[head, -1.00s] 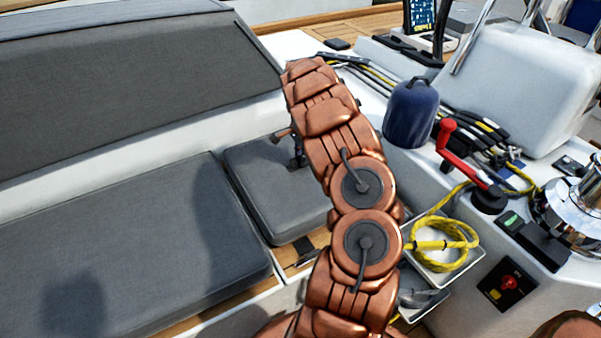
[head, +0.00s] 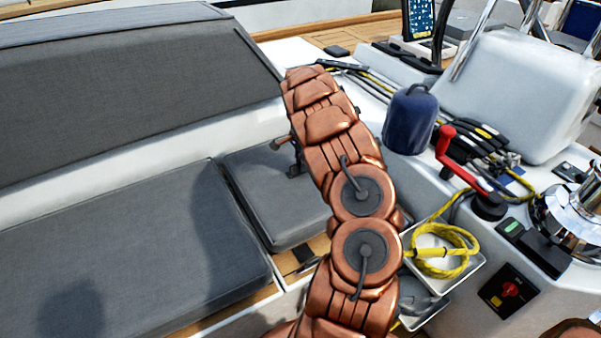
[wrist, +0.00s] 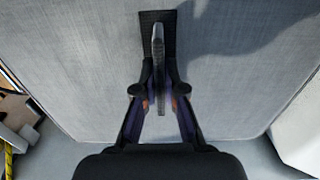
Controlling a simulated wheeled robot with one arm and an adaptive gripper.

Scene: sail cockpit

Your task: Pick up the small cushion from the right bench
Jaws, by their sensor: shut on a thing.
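The small cushion (head: 262,205) is grey and square. It lies on the right bench beside a longer grey cushion. My gripper (wrist: 160,85) points down over it and is shut on a thin grey upright strap or handle (wrist: 158,38), which rises from a black patch on the cushion's top. In the wrist view the cushion (wrist: 85,75) fills most of the picture. In the head view my arm hides the cushion's right part and most of the gripper.
A long grey seat cushion (head: 120,250) lies to the left, with a padded backrest (head: 130,90) behind. To the right are a dark blue cylinder (head: 409,122), a red-handled lever (head: 445,138), yellow rope (head: 440,255) in a white tray and a winch (head: 570,212).

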